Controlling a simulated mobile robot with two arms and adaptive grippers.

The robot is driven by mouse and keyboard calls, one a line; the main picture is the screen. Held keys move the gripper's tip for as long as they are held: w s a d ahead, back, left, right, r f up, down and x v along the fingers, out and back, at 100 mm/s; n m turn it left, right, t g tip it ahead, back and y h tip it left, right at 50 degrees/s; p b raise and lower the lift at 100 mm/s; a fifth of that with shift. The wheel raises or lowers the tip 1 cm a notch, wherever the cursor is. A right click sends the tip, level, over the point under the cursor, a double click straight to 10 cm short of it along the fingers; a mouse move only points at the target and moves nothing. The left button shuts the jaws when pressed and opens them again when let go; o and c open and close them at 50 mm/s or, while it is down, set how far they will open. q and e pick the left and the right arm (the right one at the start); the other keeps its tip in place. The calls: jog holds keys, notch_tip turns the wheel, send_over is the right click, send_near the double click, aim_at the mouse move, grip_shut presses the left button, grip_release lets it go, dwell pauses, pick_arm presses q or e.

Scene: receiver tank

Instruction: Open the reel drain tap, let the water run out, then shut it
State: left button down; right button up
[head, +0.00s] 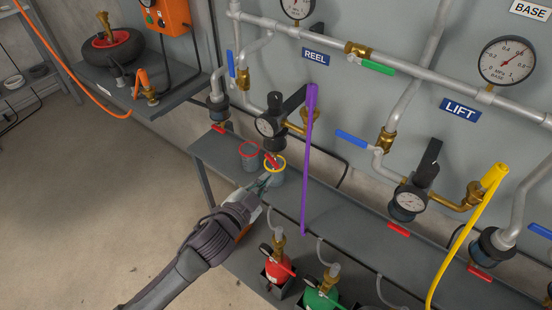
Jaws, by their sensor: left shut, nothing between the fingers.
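The reel drain tap shows as a small red lever (271,159) below the black-bowled reel regulator (272,128), left of the purple hose. A grey cup with a yellow rim (278,178) stands beneath it on the grey shelf. I cannot make out any water running, and whether the tap is open or shut is too small to tell. My left gripper (263,182) is shut and empty, with its fingertips at the near left side of the yellow-rimmed cup, a little below the lever. I cannot tell whether it touches the cup. My right gripper is out of view.
A red-rimmed cup (249,150) stands left of the yellow-rimmed one. The purple hose (308,150) hangs close on the right. Other red levers (398,230) sit further right. Red (280,266) and green (321,298) units stand below. The floor at left is clear.

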aim_at(272, 161)
pick_arm(q)
jog(key=w+d+f, duration=0.2)
jog(key=w+f, duration=0.3)
jog(key=w, duration=0.4)
jog(key=shift+b, duration=0.35)
jog(key=shift+d, duration=0.1)
